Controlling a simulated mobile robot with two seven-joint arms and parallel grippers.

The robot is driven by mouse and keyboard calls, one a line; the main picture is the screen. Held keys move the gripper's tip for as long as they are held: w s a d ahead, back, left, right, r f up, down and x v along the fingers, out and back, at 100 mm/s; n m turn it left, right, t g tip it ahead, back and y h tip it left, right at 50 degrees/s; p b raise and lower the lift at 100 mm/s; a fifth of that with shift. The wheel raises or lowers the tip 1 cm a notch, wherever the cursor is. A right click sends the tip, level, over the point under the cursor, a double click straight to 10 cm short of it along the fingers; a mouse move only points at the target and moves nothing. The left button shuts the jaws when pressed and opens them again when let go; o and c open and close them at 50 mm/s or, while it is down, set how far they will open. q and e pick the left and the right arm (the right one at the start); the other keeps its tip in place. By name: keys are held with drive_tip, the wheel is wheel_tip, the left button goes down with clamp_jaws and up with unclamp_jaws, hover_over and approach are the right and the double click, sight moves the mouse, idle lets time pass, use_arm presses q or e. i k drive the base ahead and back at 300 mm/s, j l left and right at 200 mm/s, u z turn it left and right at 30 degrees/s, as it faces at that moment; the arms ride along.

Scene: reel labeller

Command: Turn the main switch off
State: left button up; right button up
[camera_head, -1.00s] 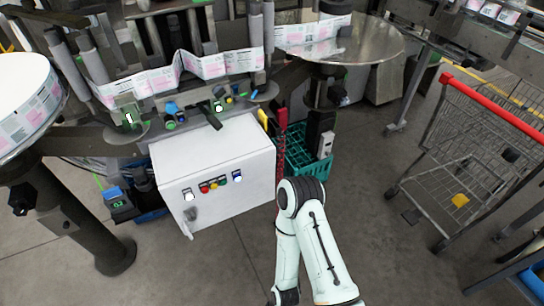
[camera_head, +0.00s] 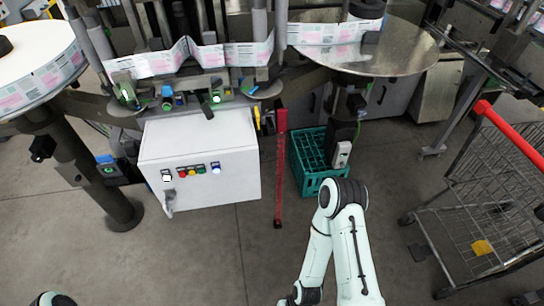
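A white control cabinet (camera_head: 215,160) stands under the labelling machine, left of the middle. Its front carries a row with a white-framed switch (camera_head: 167,176), red, yellow and green buttons (camera_head: 191,172) and a blue-and-white switch (camera_head: 215,168). A grey handle (camera_head: 169,201) sits at the lower left of the front. I cannot tell which of these is the main switch, or its setting. My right arm is bent in front, right of the cabinet and apart from it; its gripper is out of view. Only a bit of my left arm shows at the bottom left; its gripper is out of view.
A red upright post (camera_head: 280,165) and a green crate (camera_head: 310,165) stand right of the cabinet. A wire cart with a red handle (camera_head: 510,135) is at the right. A round metal table (camera_head: 400,50) is behind. The floor before the cabinet is clear.

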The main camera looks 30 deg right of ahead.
sight(262, 154)
drive_tip(key=k+l, duration=0.1)
drive_tip(key=l, duration=0.3)
drive_tip(key=k+l, duration=0.1)
drive_tip(key=l, duration=0.25)
drive_tip(key=k+l, duration=0.15)
drive_tip(key=l, duration=0.25)
drive_tip(key=k+l, duration=0.1)
drive_tip(key=l, duration=0.3)
drive_tip(key=i, duration=0.1)
